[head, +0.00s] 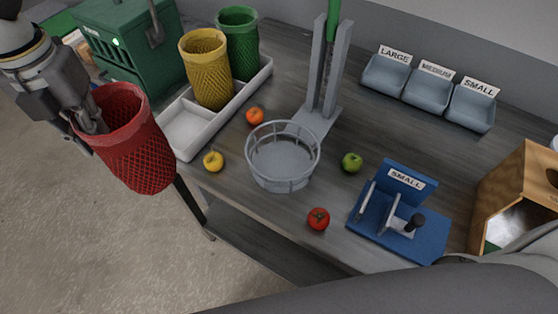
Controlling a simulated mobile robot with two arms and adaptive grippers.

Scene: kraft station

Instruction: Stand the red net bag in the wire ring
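The red net bag (135,150) is at the left of the head view, in the air beside the table's left edge, slightly tilted with its open mouth up. My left gripper (98,127) reaches into its mouth at the left rim and appears closed on the rim; the fingertips are partly hidden by the bag wall. The grey wire ring (283,157) stands empty on the table, to the right of the bag. A large grey arm part crosses the bottom right; my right gripper is not visible.
A white tray (190,133) holds yellow (207,70) and green (238,45) net bags. An orange fruit (255,116), a yellow fruit (213,161), a green fruit (352,162) and a tomato (318,219) lie around the ring. A grey upright stand (326,80) is behind; a blue fixture (400,215) is right.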

